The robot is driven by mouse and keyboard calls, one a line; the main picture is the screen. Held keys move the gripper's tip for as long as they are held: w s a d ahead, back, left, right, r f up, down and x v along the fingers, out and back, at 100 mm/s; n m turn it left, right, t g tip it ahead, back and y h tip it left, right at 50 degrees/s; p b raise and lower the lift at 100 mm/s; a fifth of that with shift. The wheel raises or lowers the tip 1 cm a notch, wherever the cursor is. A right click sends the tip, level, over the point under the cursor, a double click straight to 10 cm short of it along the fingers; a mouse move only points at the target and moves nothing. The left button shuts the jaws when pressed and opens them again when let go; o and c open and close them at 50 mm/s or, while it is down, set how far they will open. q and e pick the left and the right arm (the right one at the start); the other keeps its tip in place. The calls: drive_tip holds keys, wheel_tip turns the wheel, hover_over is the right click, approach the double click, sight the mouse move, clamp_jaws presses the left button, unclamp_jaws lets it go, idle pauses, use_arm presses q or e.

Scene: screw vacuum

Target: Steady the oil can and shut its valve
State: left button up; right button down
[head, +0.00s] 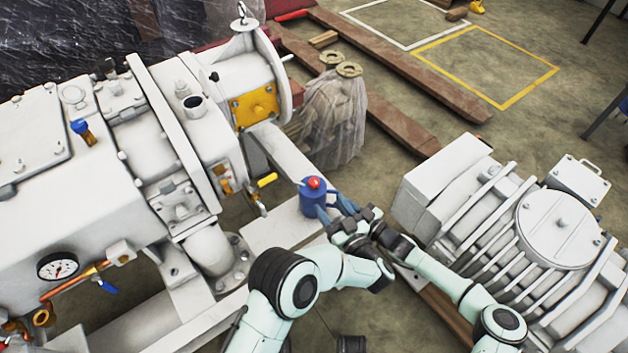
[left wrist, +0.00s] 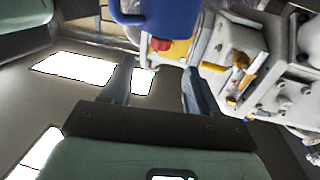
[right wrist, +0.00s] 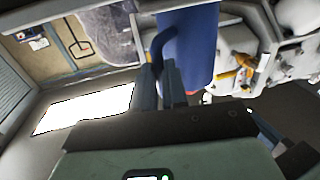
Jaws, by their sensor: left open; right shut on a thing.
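The blue oil can (head: 313,200) with a red cap stands upright on a white base in the head view. Its body fills the top of the right wrist view (right wrist: 202,45), and its red cap (left wrist: 162,44) shows in the left wrist view. My right gripper (right wrist: 167,75) is shut on the can's dark blue handle (right wrist: 160,42). My left gripper (left wrist: 157,82) is open and empty, close to the can. A valve with a yellow handle (head: 267,180) sits on the machine just left of the can; it also shows in the left wrist view (left wrist: 214,67).
The large white screw machine (head: 60,190) fills the left, with a pressure gauge (head: 58,266) low on it. A ribbed motor (head: 540,240) stands at the right, close to my arms. A plastic-wrapped thing (head: 332,115) stands behind the can. Open floor lies further back.

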sight(312, 186)
use_arm(q)
drive_tip(key=x, duration=1)
drive_tip(key=shift+w+a, duration=0.1)
drive_tip(key=c, duration=1)
drive_tip(key=shift+o, duration=0.2)
drive_tip(key=shift+r+m+t+h, duration=0.1)
drive_tip(key=shift+m+t+h, duration=0.2)
drive_tip(key=shift+m+h, duration=0.15)
drive_tip(key=m+h, duration=0.2)
drive_tip(key=h, duration=0.2)
drive_tip(key=m+t+h, duration=0.1)
drive_tip(key=m+h, duration=0.2)
drive_tip(key=h, duration=0.1)
drive_tip(key=shift+t, duration=0.3)
drive_tip(key=shift+m+g+h, duration=0.4)
drive_tip(key=shift+m+h, duration=0.75)
drive_tip(key=shift+h, duration=0.6)
drive_tip(key=shift+m+g+h, duration=0.4)
drive_tip(key=shift+m+h, duration=0.7)
drive_tip(key=shift+h, duration=0.6)
